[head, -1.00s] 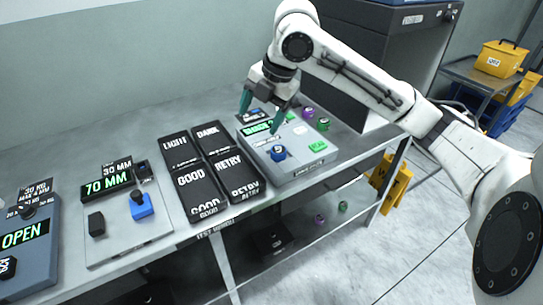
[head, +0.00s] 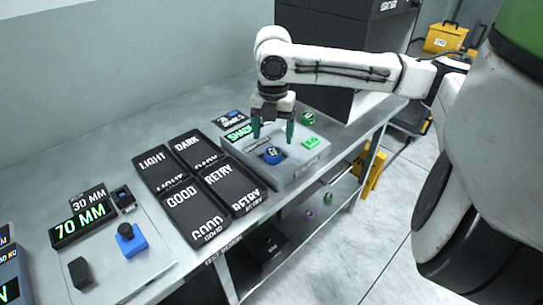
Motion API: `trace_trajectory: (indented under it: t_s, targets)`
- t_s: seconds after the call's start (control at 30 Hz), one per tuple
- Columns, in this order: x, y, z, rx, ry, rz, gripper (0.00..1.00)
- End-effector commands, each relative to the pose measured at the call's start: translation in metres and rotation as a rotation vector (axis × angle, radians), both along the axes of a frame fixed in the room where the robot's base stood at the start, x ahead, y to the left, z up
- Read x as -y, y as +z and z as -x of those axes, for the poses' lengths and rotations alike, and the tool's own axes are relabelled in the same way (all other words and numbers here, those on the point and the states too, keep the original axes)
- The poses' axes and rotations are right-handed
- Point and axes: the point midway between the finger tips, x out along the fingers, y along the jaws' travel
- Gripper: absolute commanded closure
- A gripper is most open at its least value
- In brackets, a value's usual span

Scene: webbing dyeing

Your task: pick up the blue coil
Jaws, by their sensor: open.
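The blue coil (head: 272,155) sits on the top of the grey box-shaped station (head: 290,172) at the right part of the bench. It is a small round blue piece with a pale label in its middle. My gripper (head: 272,132) is above and just behind it in the picture, pointing down, with its two green fingers apart on either side. Nothing is seen between the fingers. The gap in height between fingertips and coil is hard to judge.
A green coil (head: 307,118) and a green tag (head: 311,142) are on the station's right side. Black trays (head: 197,212) marked LIGHT, DARK, GOOD and RETRY lie to its left. A blue knob block (head: 131,240) is farther left. A dark cabinet (head: 345,30) stands behind.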

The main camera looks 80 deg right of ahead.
Motion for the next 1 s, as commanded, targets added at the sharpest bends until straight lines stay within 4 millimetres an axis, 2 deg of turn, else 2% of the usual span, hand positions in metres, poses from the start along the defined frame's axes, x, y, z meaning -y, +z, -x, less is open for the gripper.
trace_trajectory:
  t_s: [0.4, 0.7, 1.0]
  targets:
    - [0.001, -0.049, -0.001, 0.000, 0.000, -0.001, 0.22]
    - [0.001, -0.053, -0.001, 0.000, 0.000, 0.000, 0.22]
    - [0.001, -0.053, -0.001, 0.000, 0.000, 0.000, 0.51]
